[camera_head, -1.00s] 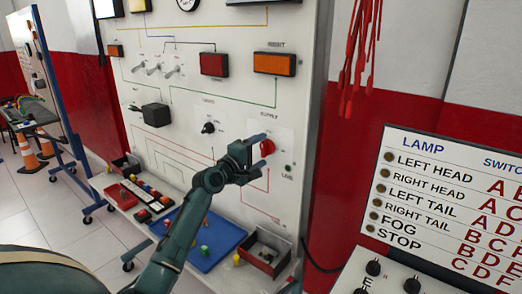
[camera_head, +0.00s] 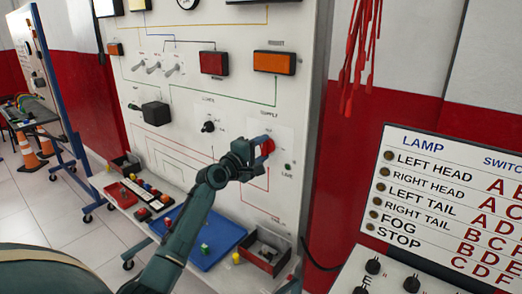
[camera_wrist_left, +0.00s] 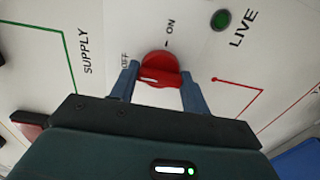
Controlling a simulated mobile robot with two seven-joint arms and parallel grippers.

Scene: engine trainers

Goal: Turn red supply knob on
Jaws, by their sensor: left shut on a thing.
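The red supply knob (camera_head: 267,145) is on the white upright panel under the SUPPLY label. In the left wrist view the red knob (camera_wrist_left: 160,69) sits between the two fingers of my left gripper (camera_wrist_left: 158,84), which is shut on it. OFF is printed at the knob's left and ON above it. The knob's raised grip bar lies roughly across the picture. In the head view my left gripper (camera_head: 262,148) covers part of the knob. My right gripper is not in view.
A green LIVE lamp (camera_wrist_left: 221,19) is close to the knob. A black knob (camera_head: 208,127) is left on the panel. Below are a blue tray (camera_head: 218,248) and an open box (camera_head: 266,254). A lamp chart (camera_head: 450,200) stands at the right.

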